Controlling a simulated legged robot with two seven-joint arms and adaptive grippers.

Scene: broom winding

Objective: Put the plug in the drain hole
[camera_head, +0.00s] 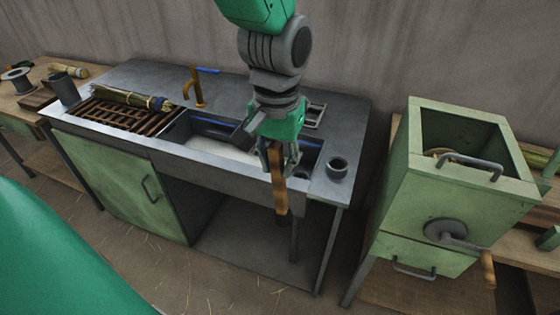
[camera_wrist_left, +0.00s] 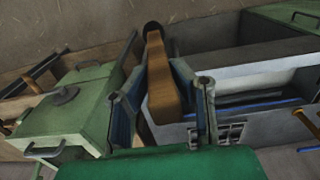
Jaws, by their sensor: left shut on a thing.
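My left gripper (camera_head: 278,160) comes down from the top over the front of the sink counter. It is shut on a long, flat brown wooden piece (camera_head: 279,185) with a dark end that hangs down past the counter's front edge. This may be the plug on its handle; I cannot be sure. In the left wrist view the brown piece (camera_wrist_left: 162,85) stands between the fingers (camera_wrist_left: 160,105), its black end (camera_wrist_left: 153,27) pointing away. The sink basin (camera_head: 178,132) has a pale bottom and a blue strip. I cannot make out the drain hole. My right gripper is not in view.
A dark cup (camera_head: 337,168) stands on the counter's right corner. A brass faucet (camera_head: 194,86) rises behind the basin. A slatted rack (camera_head: 105,115) with a straw bundle (camera_head: 125,97) lies at left. A green crank box (camera_head: 440,185) stands at right.

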